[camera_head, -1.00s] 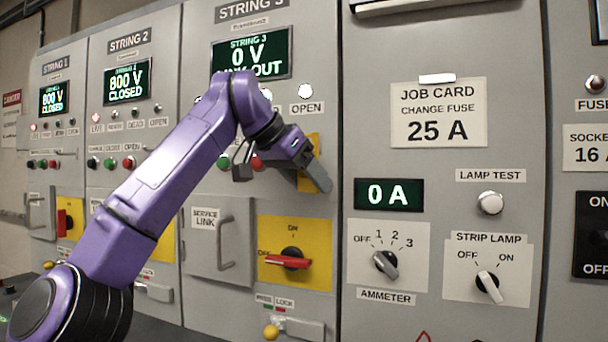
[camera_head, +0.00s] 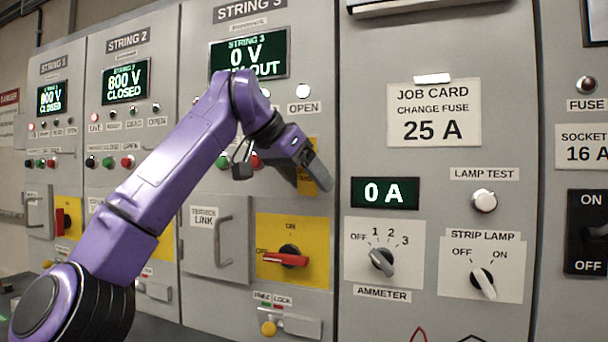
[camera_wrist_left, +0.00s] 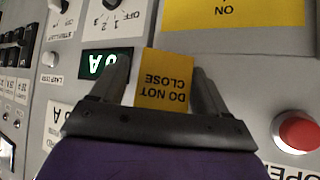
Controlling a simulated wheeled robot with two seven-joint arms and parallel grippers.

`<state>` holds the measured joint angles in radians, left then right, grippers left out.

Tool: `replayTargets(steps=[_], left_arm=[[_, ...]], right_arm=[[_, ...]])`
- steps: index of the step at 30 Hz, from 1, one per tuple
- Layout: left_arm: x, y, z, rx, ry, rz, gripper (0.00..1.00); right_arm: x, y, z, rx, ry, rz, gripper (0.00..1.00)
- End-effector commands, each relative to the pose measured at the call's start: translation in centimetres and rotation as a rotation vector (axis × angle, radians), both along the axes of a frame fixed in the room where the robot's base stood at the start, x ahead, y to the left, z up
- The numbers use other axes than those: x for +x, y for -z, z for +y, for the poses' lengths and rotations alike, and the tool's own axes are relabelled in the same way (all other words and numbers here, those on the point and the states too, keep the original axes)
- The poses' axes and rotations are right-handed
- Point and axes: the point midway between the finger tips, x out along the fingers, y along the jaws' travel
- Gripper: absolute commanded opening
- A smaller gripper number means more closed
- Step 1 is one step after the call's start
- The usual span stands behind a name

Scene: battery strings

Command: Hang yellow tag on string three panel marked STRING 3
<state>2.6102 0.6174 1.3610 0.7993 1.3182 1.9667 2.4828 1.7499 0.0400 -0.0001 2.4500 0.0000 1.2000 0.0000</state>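The yellow tag (camera_head: 308,188) is partly hidden behind my left gripper (camera_head: 283,172) in the head view, on the right side of the STRING 3 panel (camera_head: 205,130). In the left wrist view the tag (camera_wrist_left: 162,82) reads DO NOT CLOSE, upside down in that picture. My left gripper (camera_wrist_left: 163,75) is open, with one finger to each side of the tag. A gap shows between the left-hand finger and the tag there. The tag's upper end and how it is held up are hidden behind the gripper. My right gripper is not in view.
A red button (camera_wrist_left: 298,131) is beside the gripper. Below it are a yellow switch plate (camera_head: 310,230) with a red handle (camera_head: 285,260) and a SERVICE LINK door (camera_head: 200,255). The ammeter panel (camera_head: 440,310) is to the right. The STRING 3 display (camera_head: 249,60) reads 0 V.

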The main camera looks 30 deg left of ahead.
Motion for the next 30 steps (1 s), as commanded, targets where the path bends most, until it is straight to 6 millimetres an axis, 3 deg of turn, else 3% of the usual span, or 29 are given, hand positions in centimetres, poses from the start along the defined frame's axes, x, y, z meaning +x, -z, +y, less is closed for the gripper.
replayTargets(steps=[5, 18, 30], left_arm=[[-0.1, -0.1, 0.6, 0.012, -0.011, 0.0, 0.93], [-7.7, -6.9, 1.6, 0.006, -0.004, -0.011, 0.93], [-8.8, -7.6, 1.7, 0.004, 0.0, -0.011, 0.93]], right_arm=[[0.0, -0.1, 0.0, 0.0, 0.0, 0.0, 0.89], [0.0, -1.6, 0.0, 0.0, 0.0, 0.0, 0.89], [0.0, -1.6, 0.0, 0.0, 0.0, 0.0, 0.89]])
